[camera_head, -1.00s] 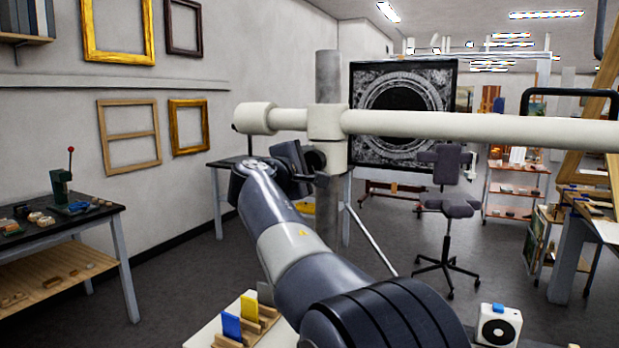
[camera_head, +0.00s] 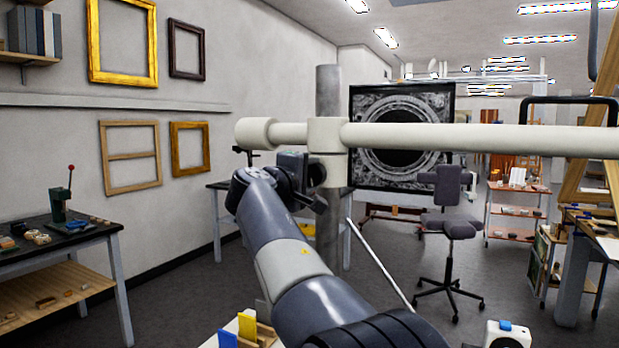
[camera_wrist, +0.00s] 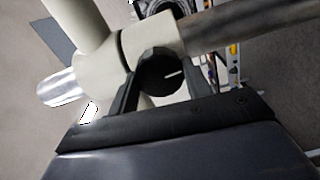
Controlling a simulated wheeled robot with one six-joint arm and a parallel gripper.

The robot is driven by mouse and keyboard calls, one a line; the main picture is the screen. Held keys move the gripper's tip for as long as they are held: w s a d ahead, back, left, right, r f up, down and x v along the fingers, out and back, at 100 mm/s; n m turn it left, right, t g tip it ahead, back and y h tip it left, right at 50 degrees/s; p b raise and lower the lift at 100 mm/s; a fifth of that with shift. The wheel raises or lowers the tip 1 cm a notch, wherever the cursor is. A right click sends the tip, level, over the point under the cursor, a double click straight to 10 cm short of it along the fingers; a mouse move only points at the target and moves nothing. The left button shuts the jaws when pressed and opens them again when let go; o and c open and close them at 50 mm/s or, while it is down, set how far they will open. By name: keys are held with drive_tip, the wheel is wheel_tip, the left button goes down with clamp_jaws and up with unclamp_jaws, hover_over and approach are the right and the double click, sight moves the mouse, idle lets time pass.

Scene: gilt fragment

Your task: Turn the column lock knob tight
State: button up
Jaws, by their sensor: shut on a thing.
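The column lock knob (camera_wrist: 162,73) is a black round knob with a light mark on its face, on the side of the cream clamp block (camera_wrist: 130,50). In the wrist view the fingers of my gripper (camera_wrist: 157,80) are on both sides of the knob and shut on it. In the head view the clamp block (camera_head: 327,137) sits on the grey upright column (camera_head: 329,90) and carries a long cream horizontal arm (camera_head: 470,138). There my gripper (camera_head: 312,182) reaches the block's lower left side, and the knob is partly hidden by it.
A dark screen (camera_head: 402,112) with a ring picture stands behind the arm. An office chair (camera_head: 449,230) stands to the right. A workbench (camera_head: 50,240) with small items is at the left. Floor between them is open.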

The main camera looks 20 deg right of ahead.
drive_tip(key=o, duration=1)
drive_tip(key=b+v, duration=0.1)
drive_tip(key=v, duration=0.9)
drive_tip(key=shift+s+a+b, duration=0.3)
drive_tip(key=shift+b, duration=0.1)
drive_tip(key=shift+w+d, duration=0.1)
drive_tip(key=p+x, duration=0.2)
drive_tip(key=x, duration=0.8)
drive_tip(key=shift+w+d, duration=0.25)
drive_tip(key=shift+d, duration=0.05)
drive_tip(key=shift+a, duration=0.1)
